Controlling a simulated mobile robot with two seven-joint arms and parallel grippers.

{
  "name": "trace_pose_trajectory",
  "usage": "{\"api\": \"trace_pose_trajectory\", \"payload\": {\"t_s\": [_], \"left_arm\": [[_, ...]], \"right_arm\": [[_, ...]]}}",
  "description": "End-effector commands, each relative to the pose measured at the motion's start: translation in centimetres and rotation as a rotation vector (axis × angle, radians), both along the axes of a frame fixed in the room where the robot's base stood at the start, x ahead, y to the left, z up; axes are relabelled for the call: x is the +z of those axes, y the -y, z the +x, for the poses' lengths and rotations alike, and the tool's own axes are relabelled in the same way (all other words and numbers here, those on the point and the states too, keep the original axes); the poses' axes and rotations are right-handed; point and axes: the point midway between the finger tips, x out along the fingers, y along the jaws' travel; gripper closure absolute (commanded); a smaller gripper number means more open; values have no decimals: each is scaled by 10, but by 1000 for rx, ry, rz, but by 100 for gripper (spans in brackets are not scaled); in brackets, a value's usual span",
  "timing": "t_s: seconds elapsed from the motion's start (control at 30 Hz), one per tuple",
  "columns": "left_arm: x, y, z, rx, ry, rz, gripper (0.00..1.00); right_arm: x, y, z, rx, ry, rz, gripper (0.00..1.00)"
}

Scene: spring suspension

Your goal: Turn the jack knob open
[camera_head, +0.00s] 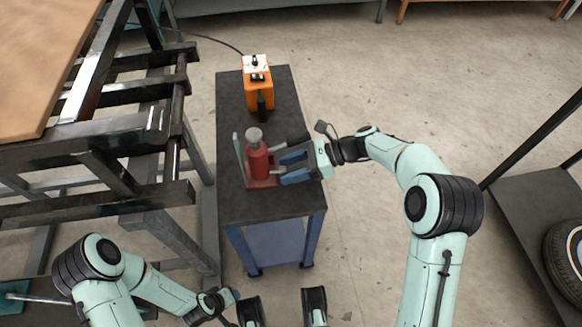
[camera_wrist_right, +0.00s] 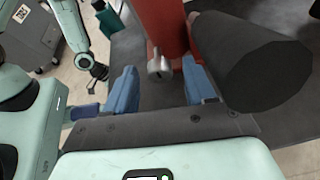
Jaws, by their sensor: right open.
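The red jack (camera_head: 259,162) stands upright on a dark-topped cart, with a grey round top. In the right wrist view its red body (camera_wrist_right: 163,22) fills the upper middle. A small silver knob (camera_wrist_right: 158,66) sticks out low on the jack. My right gripper (camera_head: 281,167) is beside the jack on its right. Its blue fingers are open, and in the wrist view (camera_wrist_right: 160,88) the knob lies between and just beyond their tips, with visible gaps to both. My left gripper (camera_head: 226,299) is low in the head view, away from the cart; its fingers are too unclear to judge.
The jack's black handle socket (camera_wrist_right: 265,62) juts out close to the right finger in the wrist view. An orange box (camera_head: 258,88) with a cable stands farther back on the cart (camera_head: 233,202). A dark metal frame (camera_head: 120,180) stands close left. Open floor lies to the right.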

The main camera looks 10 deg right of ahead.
Motion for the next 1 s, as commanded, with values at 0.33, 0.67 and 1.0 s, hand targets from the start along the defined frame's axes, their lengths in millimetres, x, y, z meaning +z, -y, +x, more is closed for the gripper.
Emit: {"api": "trace_pose_trajectory", "payload": {"t_s": [0.33,0.67,1.0], "left_arm": [[0,0,0,0,-1,0,57],[0,0,0,0,0,0,57],[-8,-4,8,9,21,11,57]], "right_arm": [[0,0,0,0,0,0,100],[0,1,-1,-2,49,-3,100],[-1,2,-3,-3,273,-16,100]]}}
